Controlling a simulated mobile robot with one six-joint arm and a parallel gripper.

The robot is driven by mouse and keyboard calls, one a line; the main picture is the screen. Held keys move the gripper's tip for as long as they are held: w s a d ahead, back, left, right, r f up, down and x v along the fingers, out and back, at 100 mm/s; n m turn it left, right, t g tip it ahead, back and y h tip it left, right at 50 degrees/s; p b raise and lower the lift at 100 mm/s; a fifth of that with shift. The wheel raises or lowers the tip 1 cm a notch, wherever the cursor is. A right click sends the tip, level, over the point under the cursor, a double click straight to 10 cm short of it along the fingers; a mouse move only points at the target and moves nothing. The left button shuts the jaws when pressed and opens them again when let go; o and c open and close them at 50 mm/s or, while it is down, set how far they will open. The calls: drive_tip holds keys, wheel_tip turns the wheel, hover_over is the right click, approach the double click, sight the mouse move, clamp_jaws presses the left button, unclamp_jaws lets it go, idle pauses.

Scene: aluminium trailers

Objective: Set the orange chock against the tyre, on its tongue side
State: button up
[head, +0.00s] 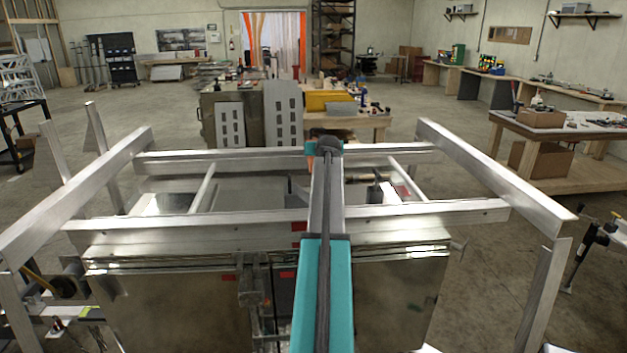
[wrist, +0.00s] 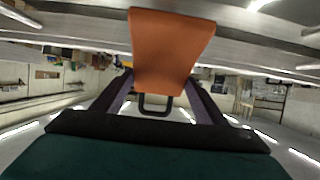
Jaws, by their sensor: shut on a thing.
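The orange chock (wrist: 172,48) fills the upper middle of the wrist view, with a dark loop handle (wrist: 155,104) at its lower end. My gripper (wrist: 160,82) is shut on it, one finger on each side. The wrist picture appears upside down, with ceiling lights low in it. In the head view my teal arm reaches forward over the aluminium trailer frame (head: 190,225). I cannot make out the tyre in either view.
Aluminium rails (head: 480,180) surround my arm left and right, with a crossbar (head: 400,150) ahead. A cluttered workbench (head: 575,125) stands at right and a dark cart (head: 20,120) at left. Open concrete floor (head: 420,105) lies beyond the frame.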

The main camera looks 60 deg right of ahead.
drive_tip(key=shift+f+p, duration=0.8)
drive_tip(key=shift+f, duration=1.7)
drive_tip(key=shift+f+p, duration=0.75)
drive_tip(key=shift+f, duration=1.15)
drive_tip(key=shift+f, duration=0.1)
drive_tip(key=o, duration=1.5)
